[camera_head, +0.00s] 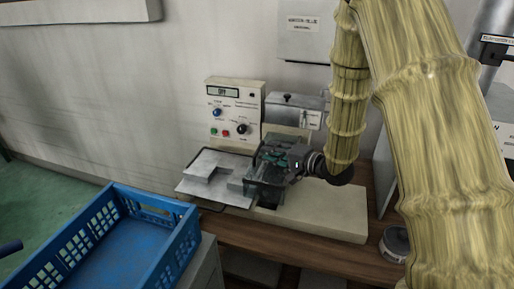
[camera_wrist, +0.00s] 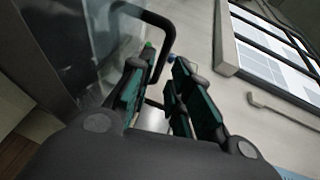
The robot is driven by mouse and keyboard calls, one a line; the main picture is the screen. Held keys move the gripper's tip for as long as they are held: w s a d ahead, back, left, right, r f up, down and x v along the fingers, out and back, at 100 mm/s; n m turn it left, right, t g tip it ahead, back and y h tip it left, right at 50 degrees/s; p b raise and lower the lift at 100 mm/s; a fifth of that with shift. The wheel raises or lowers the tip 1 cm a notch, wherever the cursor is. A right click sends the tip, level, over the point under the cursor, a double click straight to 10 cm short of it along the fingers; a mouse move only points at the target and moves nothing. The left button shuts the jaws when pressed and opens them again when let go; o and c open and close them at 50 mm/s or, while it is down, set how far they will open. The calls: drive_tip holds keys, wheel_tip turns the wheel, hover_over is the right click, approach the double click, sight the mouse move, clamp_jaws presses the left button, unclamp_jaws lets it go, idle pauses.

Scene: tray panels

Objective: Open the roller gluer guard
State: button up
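The roller gluer (camera_head: 320,207) is a cream machine on a wooden bench, with a control box (camera_head: 234,128) behind its left part. In the wrist view a clear panel, apparently the guard (camera_wrist: 80,38), stands at the left, with a black bent handle (camera_wrist: 152,18) beside it. My gripper (camera_head: 264,168) is low over the machine and hides most of the guard in the head view. In the wrist view my gripper (camera_wrist: 158,78) is open, with a gap between its green-padded fingers. The handle reaches down toward that gap; contact is unclear.
A flat plate with grey panels (camera_head: 207,171) lies left of my gripper. A blue crate (camera_head: 185,238) stands at front left. A metal box (camera_head: 292,108) is behind the machine. A round tin (camera_head: 396,243) sits at the bench's right.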

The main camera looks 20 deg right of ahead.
sight(259, 147)
drive_tip(key=shift+p+x, duration=0.4)
drive_tip(key=shift+x, duration=2.35)
clamp_jaws()
